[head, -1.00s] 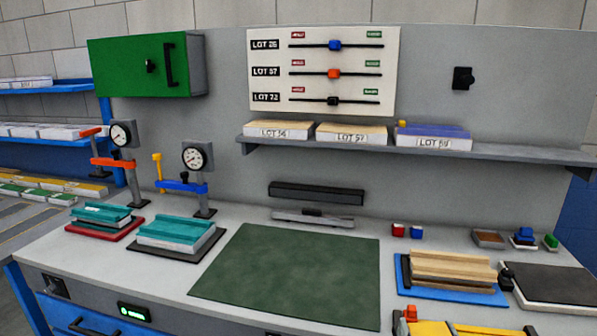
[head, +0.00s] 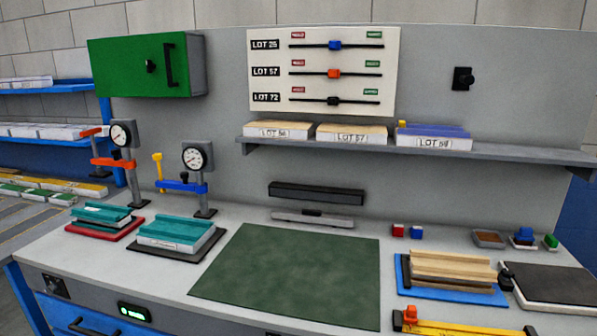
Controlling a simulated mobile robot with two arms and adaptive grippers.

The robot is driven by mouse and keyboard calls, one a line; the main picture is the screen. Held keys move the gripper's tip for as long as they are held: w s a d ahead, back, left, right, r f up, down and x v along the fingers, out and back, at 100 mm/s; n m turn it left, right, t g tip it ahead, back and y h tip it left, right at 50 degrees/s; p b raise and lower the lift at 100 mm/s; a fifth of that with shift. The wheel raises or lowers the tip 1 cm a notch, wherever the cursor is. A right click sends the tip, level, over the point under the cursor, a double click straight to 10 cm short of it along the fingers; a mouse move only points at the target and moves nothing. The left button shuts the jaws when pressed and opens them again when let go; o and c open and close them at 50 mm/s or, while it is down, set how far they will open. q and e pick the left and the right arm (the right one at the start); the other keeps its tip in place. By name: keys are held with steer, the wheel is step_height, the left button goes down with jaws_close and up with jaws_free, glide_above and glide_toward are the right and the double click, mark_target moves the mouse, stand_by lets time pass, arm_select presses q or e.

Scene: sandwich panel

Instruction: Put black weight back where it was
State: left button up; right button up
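I cannot pick out a black weight with certainty. A small black rounded object (head: 505,277) sits at the left edge of a dark flat plate (head: 555,282) at the right of the bench. It may be a knob or a weight; it is too small to tell. Neither of my grippers is in view. A blue tray (head: 450,295) with stacked light wood-coloured strips (head: 452,268) lies left of the dark plate.
A green mat (head: 290,275) lies clear mid-bench. Two dial gauge stands (head: 122,150) (head: 197,175) stand left, near teal-topped panels (head: 170,232). A shelf (head: 490,150) holds lot-labelled boards.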

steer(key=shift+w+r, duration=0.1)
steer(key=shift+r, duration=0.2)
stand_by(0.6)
